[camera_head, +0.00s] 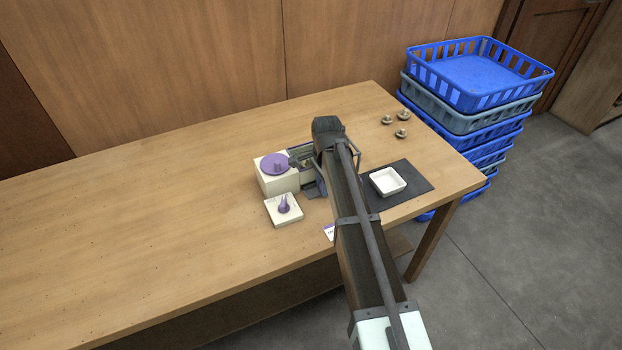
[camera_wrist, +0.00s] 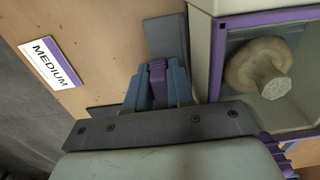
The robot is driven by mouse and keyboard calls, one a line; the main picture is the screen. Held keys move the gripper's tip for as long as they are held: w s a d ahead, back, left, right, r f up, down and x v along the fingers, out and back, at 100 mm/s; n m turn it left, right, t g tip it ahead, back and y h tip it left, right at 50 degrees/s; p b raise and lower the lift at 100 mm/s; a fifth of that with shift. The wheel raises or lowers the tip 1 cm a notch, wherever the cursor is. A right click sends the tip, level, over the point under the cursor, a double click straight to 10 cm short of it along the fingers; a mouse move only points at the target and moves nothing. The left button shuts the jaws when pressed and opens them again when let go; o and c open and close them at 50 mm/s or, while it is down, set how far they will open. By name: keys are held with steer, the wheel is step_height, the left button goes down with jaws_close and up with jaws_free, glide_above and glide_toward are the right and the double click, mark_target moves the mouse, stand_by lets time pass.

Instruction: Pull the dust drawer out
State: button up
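A cream machine (camera_head: 278,181) with a purple disc on top stands on the table. My gripper (camera_head: 313,188) is low at its right side. In the wrist view its two blue-grey fingers (camera_wrist: 158,88) are close together, with a ridged purple piece (camera_wrist: 158,84) between them. Both fingers appear to touch this piece, which looks like a handle. The dust drawer's body cannot be made out; my gripper and arm cover that area. Beside the fingers is a cream compartment with a purple rim (camera_wrist: 275,17), with a mushroom (camera_wrist: 258,68) inside.
A cream box with a purple knob (camera_head: 284,208) stands in front of the machine. A white tray (camera_head: 376,187) sits on a dark mat (camera_head: 421,182). Three mushrooms (camera_head: 403,115) lie behind. Stacked crates (camera_head: 482,78) stand right. A "MEDIUM" label (camera_wrist: 51,63) is nearby. The table's left is clear.

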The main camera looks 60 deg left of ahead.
steer(key=shift+c, duration=0.9)
steer(key=shift+d, duration=3.8)
steer(key=o, duration=0.8)
steer(key=shift+r, duration=2.25)
